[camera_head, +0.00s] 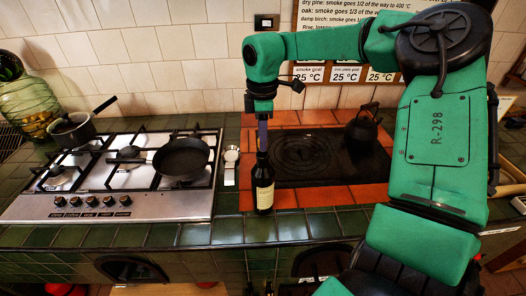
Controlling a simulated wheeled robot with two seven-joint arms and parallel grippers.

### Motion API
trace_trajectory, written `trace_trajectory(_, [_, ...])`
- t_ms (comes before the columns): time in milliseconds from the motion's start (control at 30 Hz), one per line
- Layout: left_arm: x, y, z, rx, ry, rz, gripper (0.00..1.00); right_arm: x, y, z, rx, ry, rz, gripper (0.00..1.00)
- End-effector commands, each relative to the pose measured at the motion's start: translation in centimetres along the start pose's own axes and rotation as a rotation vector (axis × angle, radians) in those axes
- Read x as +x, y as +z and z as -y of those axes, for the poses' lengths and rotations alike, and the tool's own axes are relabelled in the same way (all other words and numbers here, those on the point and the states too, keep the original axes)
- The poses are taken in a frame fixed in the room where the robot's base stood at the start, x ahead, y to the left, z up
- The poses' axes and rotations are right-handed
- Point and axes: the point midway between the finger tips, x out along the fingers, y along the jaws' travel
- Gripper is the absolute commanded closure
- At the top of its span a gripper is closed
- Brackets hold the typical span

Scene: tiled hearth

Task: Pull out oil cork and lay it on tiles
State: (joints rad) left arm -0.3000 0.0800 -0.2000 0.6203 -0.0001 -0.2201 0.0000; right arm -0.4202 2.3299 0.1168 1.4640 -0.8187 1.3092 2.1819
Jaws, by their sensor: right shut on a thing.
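A dark oil bottle (264,187) with a pale label stands upright on the orange tiles (286,198), near their front left corner. My right gripper (262,146) points straight down at the top of the bottle and is shut there. The cork itself is hidden by the fingers, or too small to make out. I cannot tell whether it is still seated in the neck. My left gripper is out of view.
A gas hob (60,208) with a black frying pan (181,158) and a saucepan (72,130) lies left. A dark kettle (363,125) stands on the black hotplate (318,170) behind the bottle. Orange tiles right of the bottle are bare.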

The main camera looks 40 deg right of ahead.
Motion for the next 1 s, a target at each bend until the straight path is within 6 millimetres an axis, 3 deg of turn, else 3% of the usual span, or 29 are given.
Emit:
trace_trajectory(500, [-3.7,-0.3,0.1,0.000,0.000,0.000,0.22,-6.3,0.0,0.0,0.000,0.001,0.000,1.00])
trace_trajectory(833, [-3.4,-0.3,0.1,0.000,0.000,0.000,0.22,-6.0,0.4,0.0,-0.019,0.000,-0.002,1.00])
trace_trajectory(1000, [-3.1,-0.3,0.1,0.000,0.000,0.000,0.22,-4.8,4.1,-0.1,-0.250,0.000,-0.008,1.00])
